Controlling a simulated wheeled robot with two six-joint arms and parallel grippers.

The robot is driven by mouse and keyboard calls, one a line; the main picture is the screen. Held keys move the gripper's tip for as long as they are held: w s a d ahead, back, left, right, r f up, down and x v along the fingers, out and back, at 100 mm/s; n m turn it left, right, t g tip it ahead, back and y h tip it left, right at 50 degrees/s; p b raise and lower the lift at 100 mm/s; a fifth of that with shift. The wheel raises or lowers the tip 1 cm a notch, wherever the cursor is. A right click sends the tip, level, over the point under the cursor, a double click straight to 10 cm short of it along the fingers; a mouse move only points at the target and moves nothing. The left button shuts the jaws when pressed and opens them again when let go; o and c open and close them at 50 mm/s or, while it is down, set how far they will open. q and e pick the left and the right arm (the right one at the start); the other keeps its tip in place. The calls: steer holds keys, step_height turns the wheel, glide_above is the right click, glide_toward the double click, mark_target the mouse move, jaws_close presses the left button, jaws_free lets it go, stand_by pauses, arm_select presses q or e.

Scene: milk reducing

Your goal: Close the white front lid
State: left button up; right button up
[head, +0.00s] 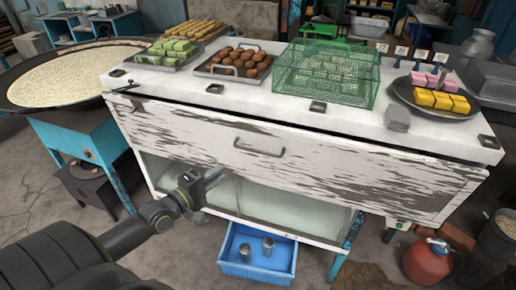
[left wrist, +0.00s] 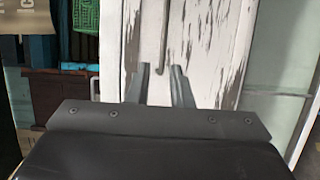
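The white front lid (head: 330,168) is a long panel with worn, dark-streaked paint on the front of the counter. A dark gap shows between its upper edge and the counter top, so it stands partly open. My left gripper (head: 217,176) is in front of the lid's lower left part, below and left of the handle. Its two fingers (left wrist: 161,70) are apart with nothing between them. Whether they touch the lid is unclear. My right gripper is out of view.
The counter top (head: 225,97) bears trays of sweets, a green basket (head: 325,72) and a dark plate. Below the lid is a glass panel (head: 270,199). A blue crate (head: 257,264) with metal cups and a red jug (head: 427,262) stand on the floor. A large pan (head: 65,80) is at left.

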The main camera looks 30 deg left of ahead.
arm_select(q)
steer(key=b, duration=0.4)
glide_toward(254, 151)
steer(key=w+d, duration=0.1)
steer(key=w, duration=0.8)
steer(key=shift+w+d+f, duration=0.3)
steer(key=shift+w+f, duration=0.15)
steer(key=shift+w, duration=0.3)
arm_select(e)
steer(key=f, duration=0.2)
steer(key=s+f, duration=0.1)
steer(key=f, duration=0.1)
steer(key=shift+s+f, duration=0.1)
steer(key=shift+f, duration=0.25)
arm_select(q)
jaws_close()
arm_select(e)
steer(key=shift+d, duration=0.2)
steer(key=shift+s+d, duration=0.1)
